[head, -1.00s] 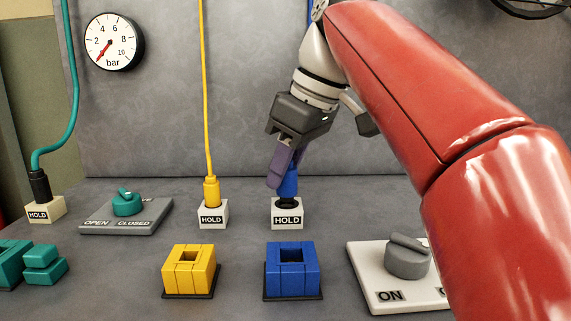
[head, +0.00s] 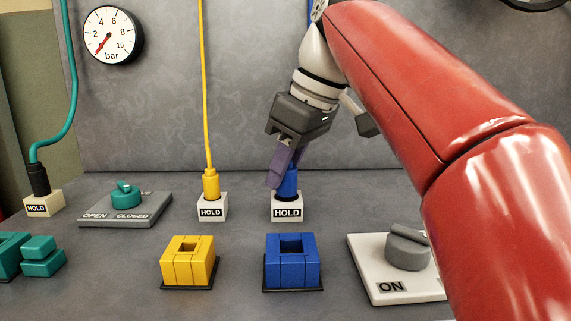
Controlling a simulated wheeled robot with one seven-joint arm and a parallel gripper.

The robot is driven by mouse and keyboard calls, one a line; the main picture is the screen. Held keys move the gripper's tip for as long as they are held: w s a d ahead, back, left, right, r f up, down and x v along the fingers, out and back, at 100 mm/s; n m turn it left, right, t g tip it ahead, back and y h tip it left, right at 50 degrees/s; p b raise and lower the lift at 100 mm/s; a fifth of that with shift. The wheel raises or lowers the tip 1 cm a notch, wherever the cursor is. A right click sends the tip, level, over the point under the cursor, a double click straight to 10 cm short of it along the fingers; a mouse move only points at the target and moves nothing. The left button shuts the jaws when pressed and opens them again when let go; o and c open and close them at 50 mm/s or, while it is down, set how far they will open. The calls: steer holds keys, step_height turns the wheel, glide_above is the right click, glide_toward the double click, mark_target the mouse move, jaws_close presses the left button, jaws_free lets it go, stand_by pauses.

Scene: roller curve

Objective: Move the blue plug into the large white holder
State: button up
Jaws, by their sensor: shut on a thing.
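The blue plug (head: 288,184) is upright at the white holder marked HOLD (head: 287,214), right of the yellow plug. Its lower end sits in the top of this holder; how deep is hidden. This holder looks a little larger than the one under the yellow plug. My gripper (head: 284,172) comes down from above, tilted, with its purple fingers shut on the blue plug. The fingers hide part of the plug's upper body.
A yellow plug (head: 211,184) stands in its holder to the left. In front are a yellow socket block (head: 188,262) and a blue socket block (head: 292,266). A grey ON knob (head: 406,250) is at right. A teal valve knob (head: 125,195) is at left.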

steer(key=shift+f, duration=0.2)
steer(key=o, duration=1)
steer(key=shift+o, duration=0.2)
steer(key=p+v, duration=0.3)
steer(key=v, duration=0.4)
steer(key=shift+r, duration=0.4)
steer(key=shift+s, duration=0.2)
